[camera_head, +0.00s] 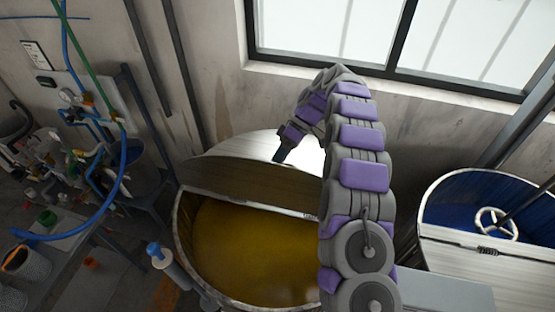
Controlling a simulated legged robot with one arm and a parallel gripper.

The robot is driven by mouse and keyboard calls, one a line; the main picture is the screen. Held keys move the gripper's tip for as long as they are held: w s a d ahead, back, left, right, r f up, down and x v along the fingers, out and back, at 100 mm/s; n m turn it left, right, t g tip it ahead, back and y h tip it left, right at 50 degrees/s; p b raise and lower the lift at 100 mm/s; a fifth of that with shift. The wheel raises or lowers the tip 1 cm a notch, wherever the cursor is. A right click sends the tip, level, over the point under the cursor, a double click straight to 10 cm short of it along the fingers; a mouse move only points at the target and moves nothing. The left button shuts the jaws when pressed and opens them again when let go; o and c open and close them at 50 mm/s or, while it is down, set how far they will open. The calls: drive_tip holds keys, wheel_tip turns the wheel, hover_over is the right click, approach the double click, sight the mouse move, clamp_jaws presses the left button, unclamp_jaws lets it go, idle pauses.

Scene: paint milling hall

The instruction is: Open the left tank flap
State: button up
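The left tank (178,235) is a round metal drum at the lower centre, with yellow-brown liquid (250,250) showing in its front half. A metal flap (235,177) spans its back part, with a straight edge across the tank and a bright area toward the wall. The exact tilt of the flap is hard to tell. My gripper (281,157) is small in view, pointing down at the flap's bright area, at or just above it. Its fingers are too small to tell open from shut. My grey and purple arm hides the tank's right side.
A right tank (430,205) holds blue paint and a white handwheel (496,223); a metal cover (475,262) spans its front. The wall and window (340,30) stand close behind. Hoses and a cluttered bench (60,250) are at left. A blue-capped post (155,252) stands beside the left tank.

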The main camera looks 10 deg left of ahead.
drive_tip(key=shift+w+d, duration=0.1)
drive_tip(key=shift+w, duration=0.05)
drive_tip(key=s+d+r+b, duration=0.1)
drive_tip(key=s+d+r, duration=0.1)
drive_tip(key=s, duration=0.5)
drive_tip(key=s+d+r+b, duration=0.2)
drive_tip(key=s+d+r, duration=0.1)
drive_tip(key=s, duration=0.4)
drive_tip(key=shift+s+d, duration=0.35)
drive_tip(key=shift+d, duration=0.25)
idle(0.3)
